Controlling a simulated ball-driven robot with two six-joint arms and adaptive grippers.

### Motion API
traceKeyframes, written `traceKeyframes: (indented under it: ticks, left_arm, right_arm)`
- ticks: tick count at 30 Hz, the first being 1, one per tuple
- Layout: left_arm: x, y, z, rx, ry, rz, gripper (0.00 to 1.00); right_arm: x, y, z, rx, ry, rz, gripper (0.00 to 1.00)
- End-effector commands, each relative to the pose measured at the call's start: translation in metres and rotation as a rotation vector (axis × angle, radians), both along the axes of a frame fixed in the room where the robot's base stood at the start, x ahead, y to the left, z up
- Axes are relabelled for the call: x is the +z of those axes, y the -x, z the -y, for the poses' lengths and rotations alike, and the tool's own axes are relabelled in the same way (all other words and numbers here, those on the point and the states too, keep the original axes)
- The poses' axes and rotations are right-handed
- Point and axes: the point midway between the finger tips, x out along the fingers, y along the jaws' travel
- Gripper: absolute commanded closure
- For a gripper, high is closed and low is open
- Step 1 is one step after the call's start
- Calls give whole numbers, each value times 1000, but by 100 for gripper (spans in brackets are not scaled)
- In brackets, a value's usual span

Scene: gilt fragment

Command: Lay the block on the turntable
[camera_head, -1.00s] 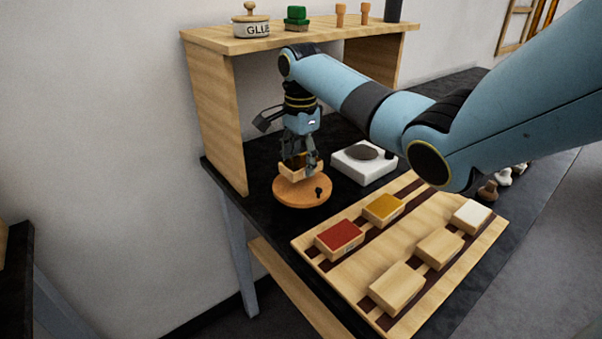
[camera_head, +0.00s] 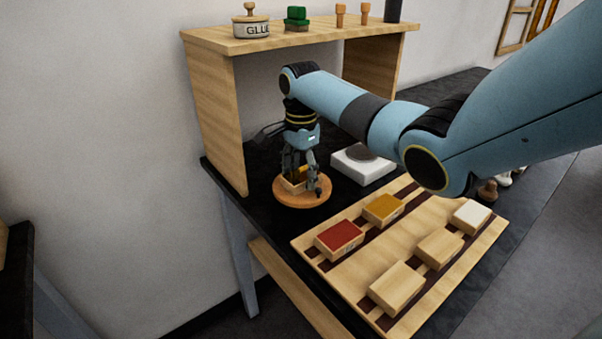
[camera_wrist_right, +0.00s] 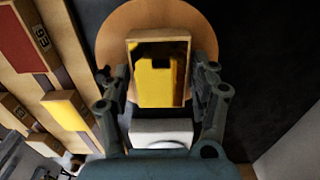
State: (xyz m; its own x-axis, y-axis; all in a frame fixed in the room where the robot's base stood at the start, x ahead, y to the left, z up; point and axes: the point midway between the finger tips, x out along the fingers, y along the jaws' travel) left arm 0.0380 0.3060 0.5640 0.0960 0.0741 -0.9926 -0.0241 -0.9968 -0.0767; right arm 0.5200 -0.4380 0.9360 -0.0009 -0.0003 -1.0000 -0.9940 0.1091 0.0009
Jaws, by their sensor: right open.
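The block (camera_head: 292,186) is a light wooden piece with a dark face bearing a yellow shape. It lies on the round orange-brown turntable (camera_head: 290,203), partly hidden by my right gripper (camera_head: 303,183). In the right wrist view the block (camera_wrist_right: 160,102) shows face on, over the turntable (camera_wrist_right: 113,33). My right gripper (camera_wrist_right: 158,84) is open, its fingers on either side of the block with a narrow gap visible at each side. My left gripper is not in view.
A white device with a grey disc (camera_head: 350,169) stands right of the turntable. A wooden tray (camera_head: 336,284) holds red, ochre, white and plain blocks in front. A wooden shelf (camera_head: 218,120) rises behind, bearing a glue pot (camera_head: 251,27).

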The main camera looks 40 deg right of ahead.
Motion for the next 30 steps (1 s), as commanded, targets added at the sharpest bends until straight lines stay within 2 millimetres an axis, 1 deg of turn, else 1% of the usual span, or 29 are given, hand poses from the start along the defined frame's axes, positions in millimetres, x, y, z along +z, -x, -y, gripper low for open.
traceKeyframes:
  ticks: [2, 5, 12, 16, 18, 21, 30]
  left_arm:
    - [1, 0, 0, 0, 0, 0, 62]
    - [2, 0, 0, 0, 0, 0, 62]
    - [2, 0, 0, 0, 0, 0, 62]
    - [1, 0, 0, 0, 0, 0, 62]
    - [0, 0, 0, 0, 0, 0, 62]
    - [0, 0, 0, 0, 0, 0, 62]
    - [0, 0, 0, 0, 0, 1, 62]
  right_arm:
    - [8, -1, 1, 0, 1, 2, 38]
    - [26, -1, 1, 0, 2, 4, 38]
    - [81, -1, 1, -1, 2, 4, 38]
    - [103, -1, 1, 0, 1, 3, 38]
    - [111, -1, 0, 0, 0, 3, 38]
    - [118, -1, 0, -1, 0, 1, 38]
    - [120, 0, 0, -1, 0, 0, 38]
